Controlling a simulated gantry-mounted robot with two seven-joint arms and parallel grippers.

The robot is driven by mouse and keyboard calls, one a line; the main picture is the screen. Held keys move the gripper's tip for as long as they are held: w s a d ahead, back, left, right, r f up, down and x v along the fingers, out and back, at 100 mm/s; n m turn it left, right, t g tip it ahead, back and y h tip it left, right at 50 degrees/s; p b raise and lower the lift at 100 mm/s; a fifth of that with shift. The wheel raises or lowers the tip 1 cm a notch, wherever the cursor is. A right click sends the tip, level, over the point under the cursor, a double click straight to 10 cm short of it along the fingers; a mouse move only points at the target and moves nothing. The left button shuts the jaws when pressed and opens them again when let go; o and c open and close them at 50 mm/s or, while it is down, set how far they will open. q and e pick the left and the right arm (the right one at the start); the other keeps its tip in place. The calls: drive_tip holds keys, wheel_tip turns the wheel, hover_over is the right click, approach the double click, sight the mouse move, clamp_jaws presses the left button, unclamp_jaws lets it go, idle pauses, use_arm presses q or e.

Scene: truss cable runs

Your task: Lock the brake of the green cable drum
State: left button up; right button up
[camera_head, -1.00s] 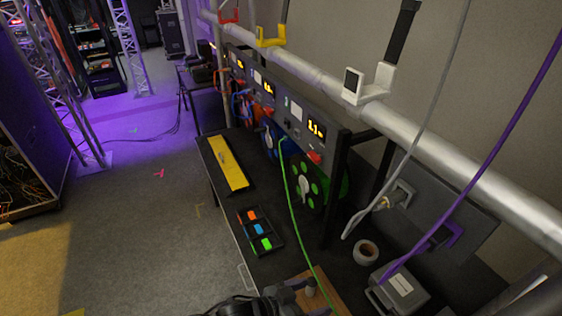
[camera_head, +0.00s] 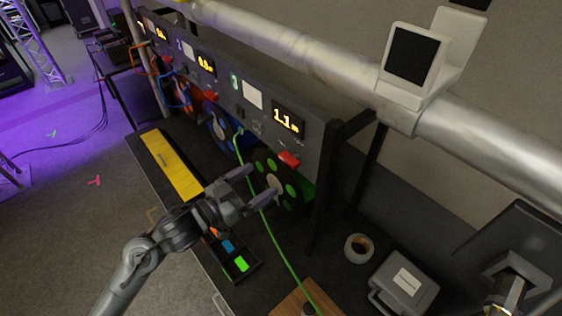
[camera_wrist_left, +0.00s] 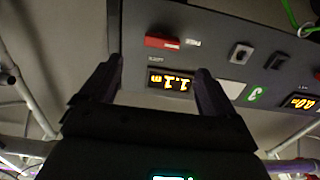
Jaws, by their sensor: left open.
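The green cable drum (camera_head: 294,194) sits under the dark panel in the head view, its disc black with green spots. A red lever (camera_head: 289,159) sits on the panel above it, near a yellow display (camera_head: 287,119) reading 1.1 m. The red lever also shows in the left wrist view (camera_wrist_left: 162,42), beyond the fingertips. My left gripper (camera_head: 262,182) is open and empty in front of the drum, partly covering it. In the left wrist view, its open fingers (camera_wrist_left: 157,78) point at the panel and frame the display. My right gripper is out of view.
A green cable (camera_head: 278,244) runs down past my left gripper. A tray of coloured pieces (camera_head: 243,273) and a yellow strip (camera_head: 171,165) lie on the black table. A tape roll (camera_head: 359,248) and grey case (camera_head: 404,284) are at right. A silver truss pipe (camera_head: 290,45) crosses above.

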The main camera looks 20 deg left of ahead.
sight(286, 161)
use_arm(q)
drive_tip(key=x, duration=0.4)
drive_tip(key=p+x, duration=0.1)
drive_tip(key=x, duration=0.3)
drive_tip(key=shift+w+a+r+p, duration=0.1)
drive_tip(key=shift+a+r+p, duration=0.1)
drive_tip(key=shift+p, duration=0.1)
drive_tip(key=shift+x, duration=0.85)
drive_tip(key=shift+f, duration=0.15)
drive_tip(key=shift+c, duration=0.3)
drive_tip(key=c, duration=1)
